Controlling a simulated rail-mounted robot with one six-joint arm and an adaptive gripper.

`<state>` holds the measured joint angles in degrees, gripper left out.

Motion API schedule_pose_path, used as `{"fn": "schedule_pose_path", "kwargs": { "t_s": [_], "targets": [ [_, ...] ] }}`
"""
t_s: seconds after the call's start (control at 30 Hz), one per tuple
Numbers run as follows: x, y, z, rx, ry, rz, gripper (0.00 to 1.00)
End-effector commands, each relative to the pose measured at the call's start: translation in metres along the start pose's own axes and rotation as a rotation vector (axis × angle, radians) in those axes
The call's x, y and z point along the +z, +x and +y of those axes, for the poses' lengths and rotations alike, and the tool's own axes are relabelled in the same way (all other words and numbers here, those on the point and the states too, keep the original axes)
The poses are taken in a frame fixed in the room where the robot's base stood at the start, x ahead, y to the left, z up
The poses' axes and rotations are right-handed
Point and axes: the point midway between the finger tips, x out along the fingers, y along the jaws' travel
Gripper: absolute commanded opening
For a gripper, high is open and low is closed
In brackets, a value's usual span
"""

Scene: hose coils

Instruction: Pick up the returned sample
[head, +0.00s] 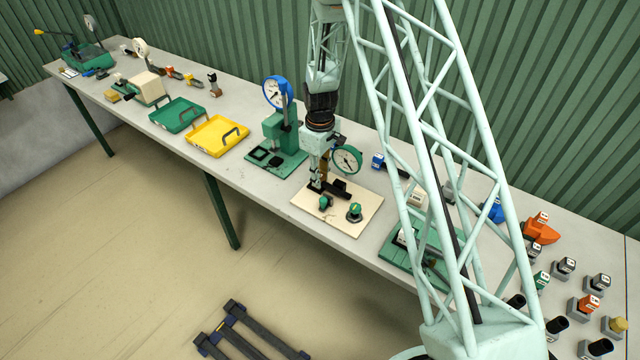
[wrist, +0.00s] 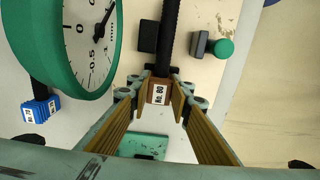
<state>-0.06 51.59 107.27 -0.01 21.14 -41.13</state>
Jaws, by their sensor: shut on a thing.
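My gripper (head: 318,178) is low over a cream board (head: 365,205) on the bench. In the wrist view my gripper (wrist: 161,92) has its two fingers closed on a small brown block (wrist: 158,82) with a white label that seems to read "Rd. 80". A black ribbed hose (wrist: 170,30) runs away from the block over the board. I cannot tell whether the block is clear of the board. In the head view the fingers largely hide the block.
A green-rimmed gauge (head: 346,160) stands close beside my gripper. Green knobs (head: 354,211) sit on the board. A blue-gauge stand (head: 276,93) and a yellow tray (head: 216,137) are to the left. Several labelled fittings crowd the right end of the bench.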

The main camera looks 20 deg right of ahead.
Motion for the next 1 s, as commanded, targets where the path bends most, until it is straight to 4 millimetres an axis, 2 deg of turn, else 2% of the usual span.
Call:
{"fn": "schedule_pose_path", "kwargs": {
  "t_s": [0.47,1.0],
  "targets": [
    [0.000,-0.011,0.000,0.001,0.000,0.001,0.01],
    [-0.001,-0.066,0.001,0.002,0.000,0.002,0.01]
  ]
}}
